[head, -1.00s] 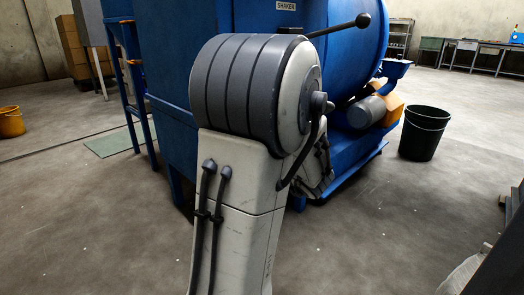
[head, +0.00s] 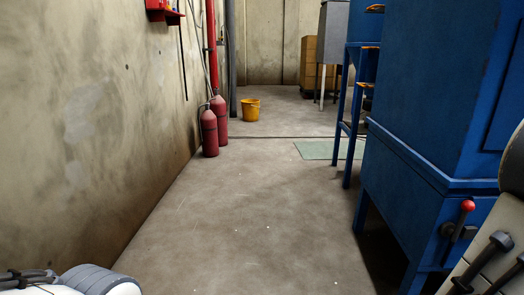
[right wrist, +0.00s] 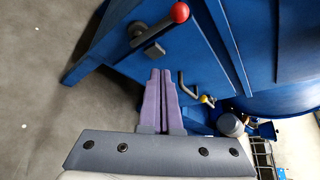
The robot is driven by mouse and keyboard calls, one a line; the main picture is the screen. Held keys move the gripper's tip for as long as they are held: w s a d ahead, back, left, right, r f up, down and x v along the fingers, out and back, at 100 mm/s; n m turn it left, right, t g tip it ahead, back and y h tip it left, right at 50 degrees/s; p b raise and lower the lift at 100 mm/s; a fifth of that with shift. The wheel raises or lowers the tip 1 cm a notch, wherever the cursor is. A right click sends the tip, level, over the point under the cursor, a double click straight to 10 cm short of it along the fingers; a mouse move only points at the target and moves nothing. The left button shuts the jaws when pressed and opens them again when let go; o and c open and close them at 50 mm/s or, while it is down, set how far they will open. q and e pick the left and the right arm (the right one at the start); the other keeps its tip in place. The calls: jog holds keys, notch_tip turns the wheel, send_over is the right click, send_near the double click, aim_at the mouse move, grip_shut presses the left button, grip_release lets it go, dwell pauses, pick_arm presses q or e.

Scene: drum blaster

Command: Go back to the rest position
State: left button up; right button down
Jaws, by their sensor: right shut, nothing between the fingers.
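My right gripper (right wrist: 160,74) shows in the right wrist view with its two purple fingers pressed together, empty. It is in front of the blue machine (right wrist: 215,50), below a lever with a red knob (right wrist: 180,13); I cannot tell whether it touches the machine. In the head view only part of my right arm shows at the right edge, beside the blue cabinet (head: 425,100) and its red-knobbed lever (head: 467,206). A piece of my left arm shows at the bottom left; the left gripper is not in view.
A concrete wall (head: 90,120) runs along the left, with red cylinders (head: 209,132) at its foot. A yellow bucket (head: 250,110) and a green mat (head: 325,150) lie farther back. The floor (head: 250,225) between wall and cabinet is clear.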

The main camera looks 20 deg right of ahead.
jog(key=w+a+r+n+t+y+p, duration=0.25)
jog(key=w+a+n+y+p, duration=0.25)
jog(key=w+a+n+y, duration=0.9)
jog(key=w+a+r+n+g+y+p, duration=0.1)
jog(key=a+n+g+p, duration=0.4)
jog(key=a, duration=1.1)
jog(key=w+a+r+n+g+y+p, duration=0.15)
jog(key=a+n+g, duration=0.4)
jog(key=a, duration=1.05)
jog(key=s+a+r+n+g+h+p, duration=0.1)
jog(key=s+a+r+n+h+p, duration=0.2)
jog(key=s+n, duration=0.4)
jog(key=s+a+r+n+g+h+p, duration=0.1)
jog(key=s+a+r+n+h+p, duration=0.15)
jog(key=s+a+n, duration=0.55)
notch_tip(320, 180, up, 38)
jog(key=w+d+n+p, duration=0.2)
jog(key=p, duration=3.7)
jog(key=shift+w+d+f+n, duration=0.15)
jog(key=shift+w+n, duration=0.15)
jog(key=shift+n, duration=0.05)
